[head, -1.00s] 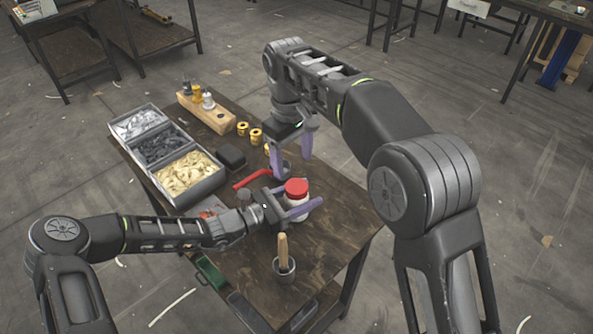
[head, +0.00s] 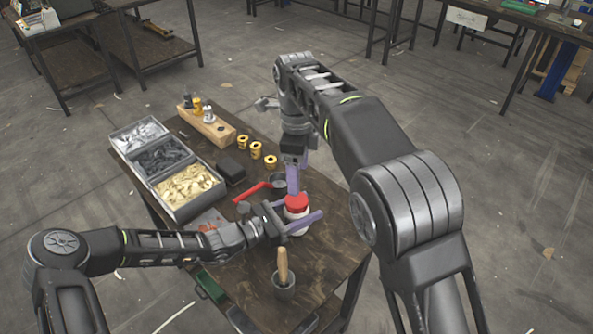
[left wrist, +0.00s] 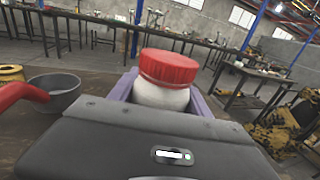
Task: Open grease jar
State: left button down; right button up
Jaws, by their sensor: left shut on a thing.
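The grease jar is white (left wrist: 160,97) with a ribbed red lid (left wrist: 168,67). The lid sits on the jar, and the jar looks upright. In the head view, the red lid (head: 296,202) shows near the middle of the workbench. My left gripper (head: 298,222) reaches in from the left and is shut on the jar body, with a purple finger on either side. My right gripper (head: 293,180) points down beside the lid, at its back in the head view. Its finger spacing is hidden by the angle, and I cannot tell whether it touches the lid.
A tray with three compartments (head: 178,209) stands on the bench's left. A wooden block with fittings (head: 213,130), brass parts (head: 255,150), a black box (head: 231,170), a red-handled tool (head: 250,191) and a cup holding a wooden-handled brush (head: 284,291) lie around. The bench's right front is bare.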

aim_at(297, 199)
jog(key=m, duration=0.6)
jog(key=shift+a, duration=0.2)
jog(key=shift+f, duration=4)
jog(key=shift+c, duration=0.4)
